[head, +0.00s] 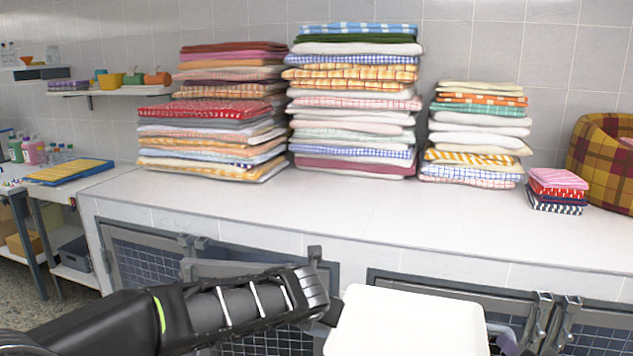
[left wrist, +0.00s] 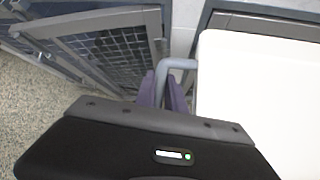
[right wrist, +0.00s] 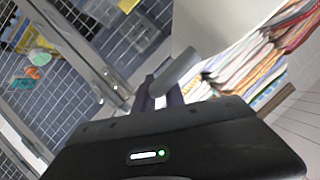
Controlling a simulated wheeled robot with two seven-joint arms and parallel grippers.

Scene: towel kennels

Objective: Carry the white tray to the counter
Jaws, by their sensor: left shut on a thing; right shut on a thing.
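The white tray (head: 408,322) is at the bottom of the head view, in front of the counter (head: 345,215) and apart from its top. Its lower part is cut off by the frame edge. In the left wrist view the tray (left wrist: 262,95) fills the right side, and my left gripper (left wrist: 165,90) is shut on its grey handle. In the right wrist view my right gripper (right wrist: 163,92) is shut on the other grey handle, next to the pale tray (right wrist: 205,30). In the head view only purple parts of my right gripper (head: 507,341) show at the tray's right.
Tall folded towel stacks (head: 354,110) stand along the back of the counter. A small towel pile (head: 557,190) and a plaid basket (head: 603,165) are at its right. The counter's front strip is clear. Barred kennel doors (head: 145,262) are below; one stands open in the left wrist view (left wrist: 100,50).

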